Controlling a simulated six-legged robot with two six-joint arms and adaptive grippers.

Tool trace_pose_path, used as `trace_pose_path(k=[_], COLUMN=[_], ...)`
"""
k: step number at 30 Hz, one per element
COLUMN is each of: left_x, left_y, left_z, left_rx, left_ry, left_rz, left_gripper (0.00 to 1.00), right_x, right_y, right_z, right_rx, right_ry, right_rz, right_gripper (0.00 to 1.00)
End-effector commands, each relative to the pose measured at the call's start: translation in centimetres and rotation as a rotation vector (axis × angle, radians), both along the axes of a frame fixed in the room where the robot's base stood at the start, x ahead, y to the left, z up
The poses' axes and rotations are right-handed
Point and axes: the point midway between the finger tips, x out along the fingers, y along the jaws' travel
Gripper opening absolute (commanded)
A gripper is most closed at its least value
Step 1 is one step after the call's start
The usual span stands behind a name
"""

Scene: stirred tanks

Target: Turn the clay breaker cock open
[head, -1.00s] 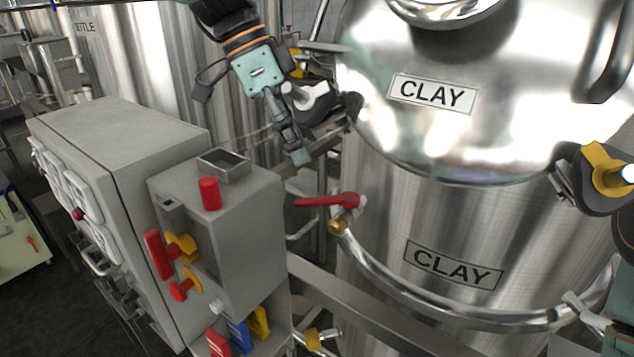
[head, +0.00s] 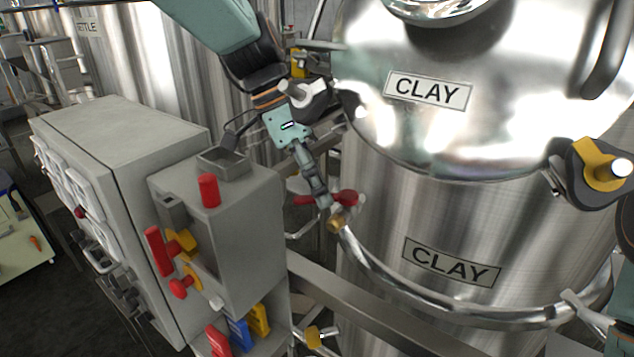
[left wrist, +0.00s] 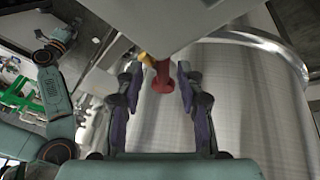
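The clay breaker cock has a red lever (head: 345,197) on a brass-coloured fitting (head: 337,222), in front of the steel clay tank (head: 380,230). My left gripper (head: 323,200) reaches down to the lever and covers part of it in the head view. In the left wrist view, the red lever (left wrist: 163,80) shows between the tips of my two spread fingers (left wrist: 158,92), with a gap on each side. The gripper is open, and I cannot make out contact.
A grey control box (head: 245,235) with red and yellow handles stands left of the cock, close to my left gripper. A curved steel pipe (head: 430,308) runs around the tank from the cock. A clamp with a yellow part (head: 600,165) juts out at right.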

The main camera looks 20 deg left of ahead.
Motion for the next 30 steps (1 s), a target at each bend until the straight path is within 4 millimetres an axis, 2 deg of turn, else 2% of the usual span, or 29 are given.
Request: trace_pose_path(k=[2, 15, 30], left_x=[0.03, 0.04, 0.11], left_y=[0.07, 0.08, 0.04], left_z=[0.01, 0.02, 0.14], left_rx=[0.000, -0.001, -0.003], left_ry=[0.000, 0.000, -0.003], left_rz=[0.000, 0.000, 0.002], left_gripper=[0.37, 0.00, 0.00], right_x=[0.00, 0.01, 0.00], right_y=[0.00, 0.00, 0.00], right_z=[0.00, 0.00, 0.01], right_rx=[0.000, 0.000, 0.000], right_ry=[0.000, 0.000, 0.000], right_rz=[0.000, 0.000, 0.000], right_gripper=[0.00, 0.00, 0.00])
